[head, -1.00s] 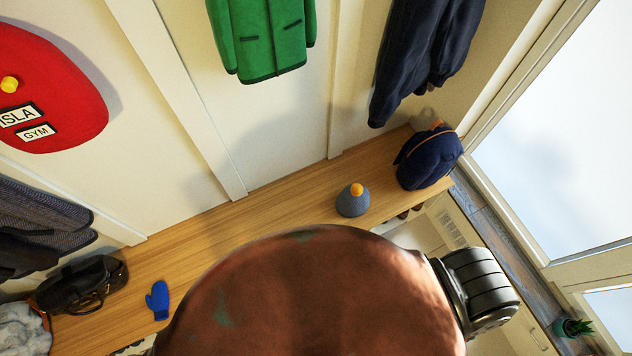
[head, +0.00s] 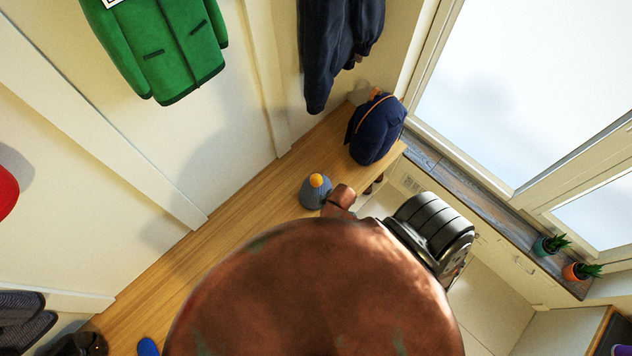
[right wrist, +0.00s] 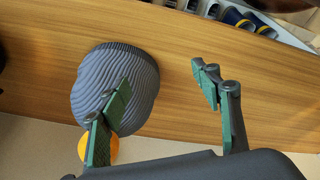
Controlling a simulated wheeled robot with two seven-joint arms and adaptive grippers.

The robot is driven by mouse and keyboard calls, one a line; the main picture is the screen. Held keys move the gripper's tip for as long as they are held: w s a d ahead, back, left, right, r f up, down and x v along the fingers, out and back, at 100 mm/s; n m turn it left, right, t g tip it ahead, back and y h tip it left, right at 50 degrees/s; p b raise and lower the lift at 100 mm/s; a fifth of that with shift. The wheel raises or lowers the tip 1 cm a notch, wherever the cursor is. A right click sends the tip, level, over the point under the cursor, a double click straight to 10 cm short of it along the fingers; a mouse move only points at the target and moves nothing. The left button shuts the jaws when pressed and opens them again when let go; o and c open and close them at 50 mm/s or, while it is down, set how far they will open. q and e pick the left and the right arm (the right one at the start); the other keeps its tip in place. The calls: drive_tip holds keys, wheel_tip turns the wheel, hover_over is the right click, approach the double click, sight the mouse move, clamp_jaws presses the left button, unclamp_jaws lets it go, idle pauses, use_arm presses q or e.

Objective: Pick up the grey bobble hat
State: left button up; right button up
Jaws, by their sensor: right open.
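The grey bobble hat (head: 314,196) with its orange bobble stands on the wooden bench in the head view, near the bench's front edge. In the right wrist view the ribbed grey hat (right wrist: 140,75) is at the left, with the bobble (right wrist: 85,150) partly hidden behind a finger. My right gripper (right wrist: 160,77) is open. One green-padded finger overlaps the hat in the picture; the other is over bare bench to its right. I cannot tell whether the first finger touches the hat. My left gripper is in neither view.
A navy backpack (head: 376,133) stands on the bench (head: 240,215) beyond the hat. A green coat (head: 165,45) and a dark coat (head: 335,45) hang above. Shoes (right wrist: 235,17) sit below the bench edge. Potted plants (head: 548,245) line the windowsill.

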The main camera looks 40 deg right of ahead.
drive_tip(key=w+a+r+n+y, duration=0.1)
drive_tip(key=w+a+r+n, duration=0.2)
drive_tip(key=w+r+n, duration=0.25)
wheel_tip(320, 180, up, 8)
drive_tip(key=n+g+h+b, duration=0.1)
drive_tip(key=n+g+b, duration=0.15)
drive_tip(key=n, duration=1.65)
hover_over(316, 177)
drive_tip(key=shift+s+a+r+g+p, duration=0.15)
drive_tip(key=shift+g+p, duration=0.1)
drive_tip(key=shift+p, duration=0.15)
drive_tip(key=shift+d+n+h, duration=0.25)
drive_tip(key=shift+d+h, duration=0.05)
drive_tip(key=shift+d, duration=0.05)
drive_tip(key=shift+d+f, duration=0.1)
drive_tip(key=shift+f, duration=0.25)
drive_tip(key=f, duration=0.2)
drive_tip(key=f+b, duration=0.1)
drive_tip(key=f, duration=0.4)
drive_tip(key=shift+a, duration=0.35)
drive_tip(key=shift+r, duration=0.1)
